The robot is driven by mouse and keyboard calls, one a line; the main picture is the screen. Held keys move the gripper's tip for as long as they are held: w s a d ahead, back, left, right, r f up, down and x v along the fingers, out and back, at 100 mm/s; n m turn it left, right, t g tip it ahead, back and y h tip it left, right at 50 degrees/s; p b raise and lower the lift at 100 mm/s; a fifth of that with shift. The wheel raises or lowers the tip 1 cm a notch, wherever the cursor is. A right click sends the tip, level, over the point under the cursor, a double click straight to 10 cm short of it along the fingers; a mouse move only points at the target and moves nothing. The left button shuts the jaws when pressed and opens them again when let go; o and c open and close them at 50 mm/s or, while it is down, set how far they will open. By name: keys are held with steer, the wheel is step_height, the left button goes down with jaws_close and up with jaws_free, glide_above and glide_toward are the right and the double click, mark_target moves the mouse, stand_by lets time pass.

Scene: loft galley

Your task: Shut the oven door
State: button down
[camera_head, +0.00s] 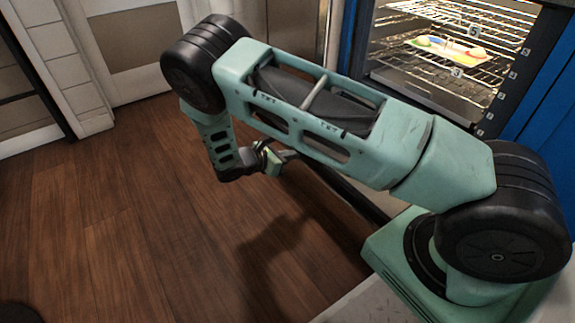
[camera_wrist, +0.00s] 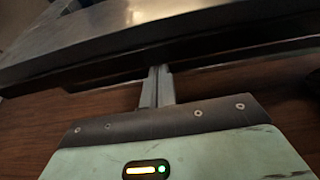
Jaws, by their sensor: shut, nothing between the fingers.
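The oven (camera_head: 425,95) stands open at the upper right of the head view, with its lit inside and wire racks showing. Its door (camera_head: 352,197) is lowered, and my arm hides most of it; a dark edge shows below the arm. In the wrist view the door (camera_wrist: 110,38) is a broad grey slab with a dark edge, crossing the top of the picture. My gripper (camera_head: 288,156) is low, at the door's outer edge. In the wrist view its fingers (camera_wrist: 160,72) are together and empty, their tips close to that edge. I cannot tell whether they touch it.
A tray of colourful items (camera_head: 445,48) lies on an oven rack. Blue cabinet panels (camera_head: 548,110) flank the oven. The wooden floor (camera_head: 130,220) to the left is clear. A pale door (camera_head: 135,45) and white brick wall (camera_head: 55,50) stand behind.

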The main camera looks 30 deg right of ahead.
steer(key=shift+r, duration=0.25)
steer(key=d+r+y+p, duration=0.3)
steer(key=r+p, duration=0.7)
steer(key=p, duration=0.1)
steer(key=d+r+y+p, duration=0.2)
steer(key=d+r+p, duration=0.1)
steer(key=r+p, duration=0.75)
steer(key=d+r+y+p, duration=0.35)
steer(key=r+p, duration=0.55)
steer(key=p, duration=0.3)
steer(key=d+r+y+p, duration=0.2)
steer(key=d+r+p, duration=0.4)
steer(key=d+p, duration=0.3)
steer(key=w+d+r+y+p, duration=0.1)
steer(key=d+r+p, duration=0.6)
steer(key=d, duration=0.6)
steer(key=shift+d+r+y+p, duration=0.3)
steer(key=shift+y+p, duration=0.05)
steer(key=shift+p, duration=0.55)
